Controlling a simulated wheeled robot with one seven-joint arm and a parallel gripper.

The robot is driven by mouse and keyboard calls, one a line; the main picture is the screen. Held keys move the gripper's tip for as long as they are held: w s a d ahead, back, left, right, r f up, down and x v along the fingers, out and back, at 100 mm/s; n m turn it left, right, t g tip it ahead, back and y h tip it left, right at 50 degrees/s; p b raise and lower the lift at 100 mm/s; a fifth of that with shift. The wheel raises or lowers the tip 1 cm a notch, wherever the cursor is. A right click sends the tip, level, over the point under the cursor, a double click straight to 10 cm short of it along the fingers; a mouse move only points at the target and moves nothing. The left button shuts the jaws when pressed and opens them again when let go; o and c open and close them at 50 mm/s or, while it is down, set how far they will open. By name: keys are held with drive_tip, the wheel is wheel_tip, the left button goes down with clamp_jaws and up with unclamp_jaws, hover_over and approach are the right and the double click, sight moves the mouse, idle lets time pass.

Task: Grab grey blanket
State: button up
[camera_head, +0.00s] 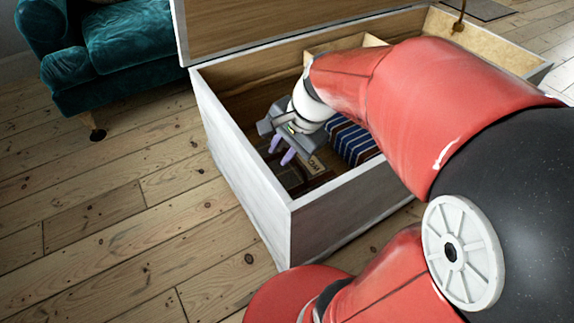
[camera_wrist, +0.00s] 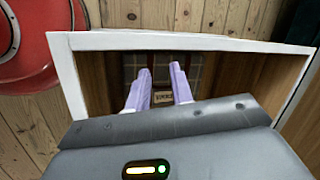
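A dark grey plaid folded cloth, which looks like the grey blanket (camera_head: 291,179), lies on the bottom of the open chest near its front left corner. In the wrist view the plaid cloth (camera_wrist: 196,68) shows beyond my fingers, with brown strips and a pale label (camera_wrist: 163,97). My gripper (camera_head: 281,151) is inside the chest, above the cloth, pointing down. In the wrist view its two purple fingers (camera_wrist: 159,70) stand apart with nothing gripped between them. The gripper body hides part of the cloth, and whether the fingertips touch it cannot be told.
The white-edged wooden chest (camera_head: 243,182) has high walls around my gripper, and its raised lid (camera_head: 265,25) stands behind. A blue striped cloth (camera_head: 352,142) lies to the right inside. A teal armchair (camera_head: 125,40) stands at the back left. Floorboards at left are clear.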

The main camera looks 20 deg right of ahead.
drive_tip(key=w+d+f+m+y+p, duration=0.1)
drive_tip(key=w+d+f+m+y, duration=0.1)
drive_tip(key=w+d+f+m, duration=0.6)
drive_tip(key=m+t+y+p, duration=0.1)
drive_tip(key=m+t, duration=0.1)
drive_tip(key=m, duration=1.3)
approach(294, 160)
drive_tip(key=w+a+f, duration=0.1)
drive_tip(key=w, duration=0.1)
drive_tip(key=f, duration=0.2)
drive_tip(key=shift+w+a+f, duration=0.25)
drive_tip(key=shift+w+f, duration=0.1)
drive_tip(key=shift+w, duration=0.05)
drive_tip(key=x, duration=0.2)
drive_tip(key=b+x, duration=0.1)
drive_tip(key=x, duration=0.1)
drive_tip(key=b+x, duration=0.1)
drive_tip(key=shift+s+a+f, duration=0.2)
drive_tip(key=shift+a+f, duration=0.2)
drive_tip(key=shift+c, duration=0.4)
clamp_jaws()
drive_tip(key=shift+r, duration=0.15)
